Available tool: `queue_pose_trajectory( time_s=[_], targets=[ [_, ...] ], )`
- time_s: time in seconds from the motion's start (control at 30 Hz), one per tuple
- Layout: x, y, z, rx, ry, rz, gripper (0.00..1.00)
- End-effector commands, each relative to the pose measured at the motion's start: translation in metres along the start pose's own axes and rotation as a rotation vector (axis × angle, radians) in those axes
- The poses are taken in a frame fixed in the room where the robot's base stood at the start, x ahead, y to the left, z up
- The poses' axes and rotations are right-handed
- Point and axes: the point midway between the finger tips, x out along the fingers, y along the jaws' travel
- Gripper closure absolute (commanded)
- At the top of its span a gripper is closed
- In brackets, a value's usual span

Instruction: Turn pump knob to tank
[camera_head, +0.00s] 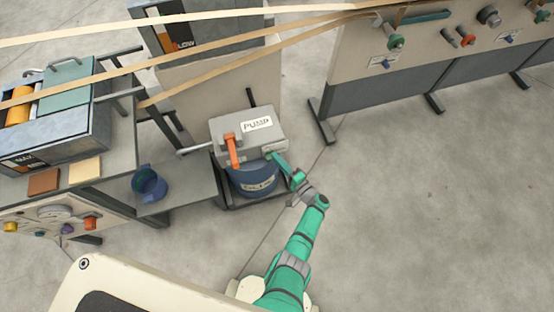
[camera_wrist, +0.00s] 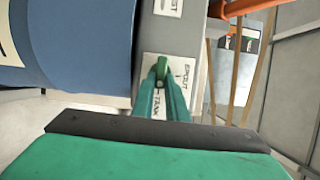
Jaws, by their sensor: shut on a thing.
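The pump is a grey box (camera_head: 226,128) labelled PUMP on a blue drum (camera_head: 251,181). In the wrist view, a green knob (camera_wrist: 162,67) sits on a white label plate (camera_wrist: 184,72) on the pump's grey side. The plate reads SPOUT and TANK, with a line by TANK. My gripper (camera_wrist: 163,84) has its two green fingers shut on the knob. The fingers hide part of the knob, so its exact setting cannot be told. In the head view my gripper (camera_head: 277,160) reaches the pump's front right side, and the knob is hidden there.
An orange lever (camera_head: 232,150) stands on the pump's front, left of my gripper. A blue bucket (camera_head: 149,184) is on a low shelf to the left. A panel with knobs (camera_head: 440,45) stands at the upper right. The floor on the right is clear.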

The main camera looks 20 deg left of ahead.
Motion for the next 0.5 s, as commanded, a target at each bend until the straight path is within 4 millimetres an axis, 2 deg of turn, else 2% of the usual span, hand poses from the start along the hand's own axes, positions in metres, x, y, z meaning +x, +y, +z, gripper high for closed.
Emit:
queue_pose_trajectory(
  time_s=[0.07,0.1,0.17,0.5],
  targets=[
    [0.0075,-0.0026,0.0016,-0.006,-0.015,0.002,1.00],
    [0.0073,-0.0027,0.0014,-0.007,-0.015,0.002,0.82],
    [0.0071,-0.0028,0.0011,-0.007,-0.014,0.002,0.69],
    [0.0035,-0.0022,0.0004,-0.005,-0.009,-0.001,0.69]
  ],
)
